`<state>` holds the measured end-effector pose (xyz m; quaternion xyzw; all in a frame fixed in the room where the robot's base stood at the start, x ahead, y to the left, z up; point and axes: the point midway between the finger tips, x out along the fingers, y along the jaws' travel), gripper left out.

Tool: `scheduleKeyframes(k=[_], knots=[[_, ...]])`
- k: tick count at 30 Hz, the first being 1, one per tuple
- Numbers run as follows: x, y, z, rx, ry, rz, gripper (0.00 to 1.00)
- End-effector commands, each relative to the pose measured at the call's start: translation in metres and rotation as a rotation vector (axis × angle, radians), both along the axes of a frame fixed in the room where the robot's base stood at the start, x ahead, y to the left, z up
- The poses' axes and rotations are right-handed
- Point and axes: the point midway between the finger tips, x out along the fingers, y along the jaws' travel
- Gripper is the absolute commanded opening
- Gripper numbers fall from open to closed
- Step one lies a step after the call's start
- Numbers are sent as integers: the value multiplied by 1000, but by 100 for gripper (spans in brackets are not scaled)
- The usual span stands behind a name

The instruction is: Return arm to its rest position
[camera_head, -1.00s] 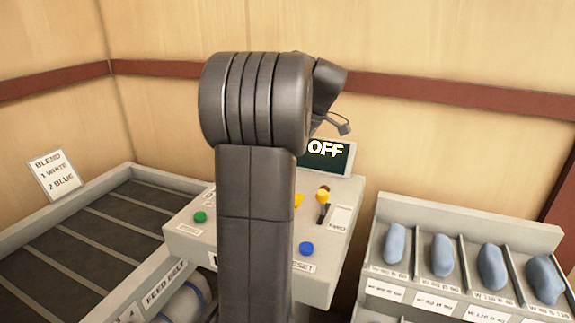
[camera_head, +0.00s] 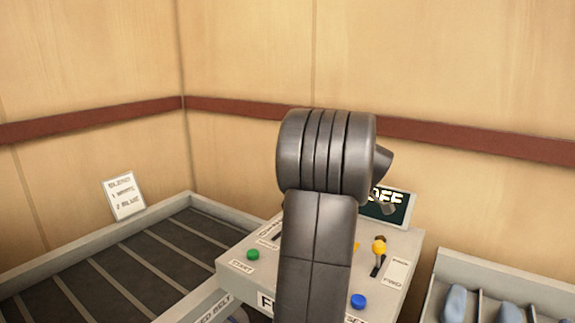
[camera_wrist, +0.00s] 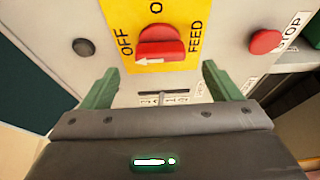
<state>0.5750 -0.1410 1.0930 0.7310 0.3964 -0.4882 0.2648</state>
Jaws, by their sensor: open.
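My gripper (camera_wrist: 159,80) shows in the wrist view with its two green fingers spread apart and nothing between them. It is in front of the control panel, facing a red rotary knob (camera_wrist: 160,45) on a yellow plate marked OFF, O and FEED. The white arrow on the knob points to the left, on the OFF side. In the head view my dark arm (camera_head: 318,230) rises in front of the control console (camera_head: 240,268) and hides its middle. The gripper's fingers are hidden there behind the arm.
A screen (camera_head: 390,207) on the console reads OFF. A green button (camera_head: 253,255), a blue button (camera_head: 358,301) and a yellow-topped lever (camera_head: 379,250) surround my arm. A feed belt (camera_head: 95,265) lies left, a bin rack (camera_head: 530,290) with blue pieces right. A red button (camera_wrist: 265,41) is beside the knob.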

Motion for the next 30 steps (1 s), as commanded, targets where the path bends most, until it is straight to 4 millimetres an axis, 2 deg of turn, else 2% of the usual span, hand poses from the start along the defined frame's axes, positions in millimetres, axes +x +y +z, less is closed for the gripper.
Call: scheduleKeyframes(k=[6, 12, 24, 30], knots=[[7, 12, -32, 1, 3, 0, 84], [10, 16, -45, -1, 1, -1, 84], [10, 16, -46, 0, 0, -4, 84], [7, 10, -30, -1, -4, -2, 84]])
